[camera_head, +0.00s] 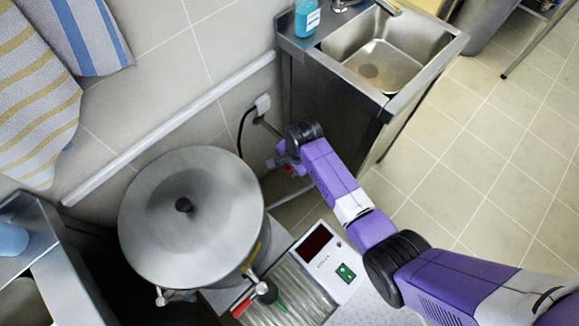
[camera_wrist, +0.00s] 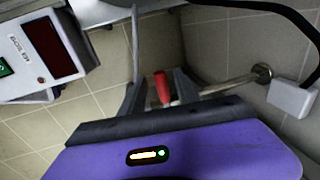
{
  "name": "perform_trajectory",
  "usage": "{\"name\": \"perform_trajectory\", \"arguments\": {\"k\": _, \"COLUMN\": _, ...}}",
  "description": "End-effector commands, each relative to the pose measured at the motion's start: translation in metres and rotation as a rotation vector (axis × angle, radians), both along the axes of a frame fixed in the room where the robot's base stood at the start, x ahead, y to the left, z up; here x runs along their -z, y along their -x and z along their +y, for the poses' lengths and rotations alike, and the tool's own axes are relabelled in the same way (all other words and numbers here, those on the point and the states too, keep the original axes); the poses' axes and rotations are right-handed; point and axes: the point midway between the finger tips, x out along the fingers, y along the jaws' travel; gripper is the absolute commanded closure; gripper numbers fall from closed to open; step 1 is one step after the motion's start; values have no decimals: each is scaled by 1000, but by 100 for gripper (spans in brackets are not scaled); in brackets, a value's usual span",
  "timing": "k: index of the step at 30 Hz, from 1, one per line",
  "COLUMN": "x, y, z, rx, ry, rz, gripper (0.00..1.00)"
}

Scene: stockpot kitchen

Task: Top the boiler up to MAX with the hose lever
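The boiler (camera_head: 190,215) is a large steel pot with a lid and black knob, standing left of my arm in the head view. A red lever (camera_wrist: 162,87) on a metal pipe (camera_wrist: 228,84) from the wall shows in the wrist view. My gripper (camera_wrist: 158,92) is around this lever, with its fingers apart on either side; a gap shows on the left, and contact on the right is unclear. In the head view my gripper (camera_head: 283,160) is low by the wall, right of the boiler. The water level and MAX mark are not visible.
A digital scale (camera_head: 327,262) with a dark display stands before the boiler, beside a tap (camera_head: 265,288). A white wall box (camera_head: 262,103) with a black cable is near my gripper. A sink unit (camera_head: 385,50) stands behind. Open floor lies right.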

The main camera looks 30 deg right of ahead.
Motion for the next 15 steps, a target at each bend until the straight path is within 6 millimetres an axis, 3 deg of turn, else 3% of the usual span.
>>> {"name": "perform_trajectory", "arguments": {"k": 10, "x": 4, "y": -1, "z": 0, "rx": 0, "ry": -1, "rz": -2, "gripper": 62}}
{"name": "perform_trajectory", "arguments": {"k": 15, "x": 4, "y": -1, "z": 0, "rx": 0, "ry": -1, "rz": -2, "gripper": 95}}
